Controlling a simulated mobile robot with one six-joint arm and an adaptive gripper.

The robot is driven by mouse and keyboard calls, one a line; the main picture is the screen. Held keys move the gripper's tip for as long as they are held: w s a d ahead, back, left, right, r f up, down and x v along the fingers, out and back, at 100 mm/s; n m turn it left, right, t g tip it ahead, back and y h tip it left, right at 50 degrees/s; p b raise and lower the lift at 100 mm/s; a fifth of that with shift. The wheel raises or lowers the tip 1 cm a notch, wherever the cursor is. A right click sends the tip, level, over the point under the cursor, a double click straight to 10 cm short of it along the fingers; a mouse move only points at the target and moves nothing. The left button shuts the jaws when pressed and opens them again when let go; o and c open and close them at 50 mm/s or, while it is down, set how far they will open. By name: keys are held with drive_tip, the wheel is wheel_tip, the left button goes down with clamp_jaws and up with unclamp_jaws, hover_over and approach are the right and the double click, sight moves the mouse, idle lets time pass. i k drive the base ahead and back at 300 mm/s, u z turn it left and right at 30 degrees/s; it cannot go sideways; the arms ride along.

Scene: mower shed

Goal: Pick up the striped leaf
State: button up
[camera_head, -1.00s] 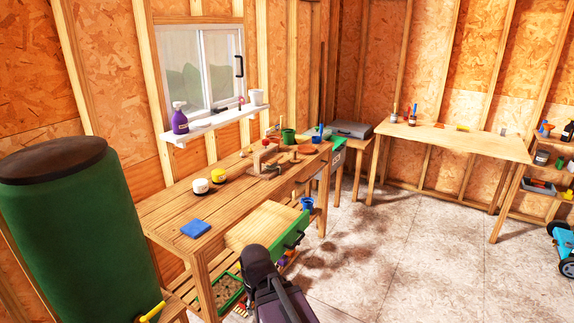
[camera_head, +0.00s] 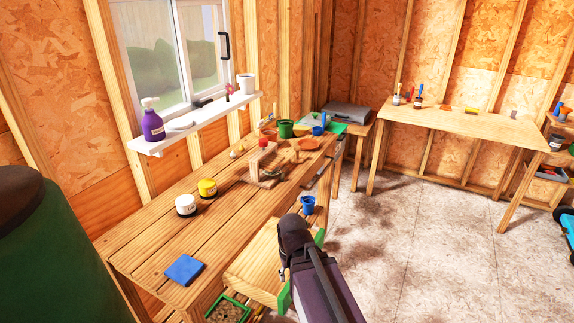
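I cannot make out a striped leaf in the head view. The wooden workbench (camera_head: 150,235) under the window holds several small items, and none of them shows clear leaf stripes at this size. My dark arm rises from the bottom middle and ends in a rounded black joint in front of the bench's pulled-out drawer.
On the bench are a blue square (camera_head: 184,270), a white jar (camera_head: 186,206), a yellow jar (camera_head: 207,189), a wooden vise (camera_head: 266,174) and a green pot (camera_head: 286,128). Floor (camera_head: 420,245) to the right is clear.

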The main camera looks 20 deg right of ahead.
sight(276, 171)
drive_tip(key=z, duration=0.15)
drive_tip(key=i, duration=0.85)
drive_tip(key=z, duration=0.1)
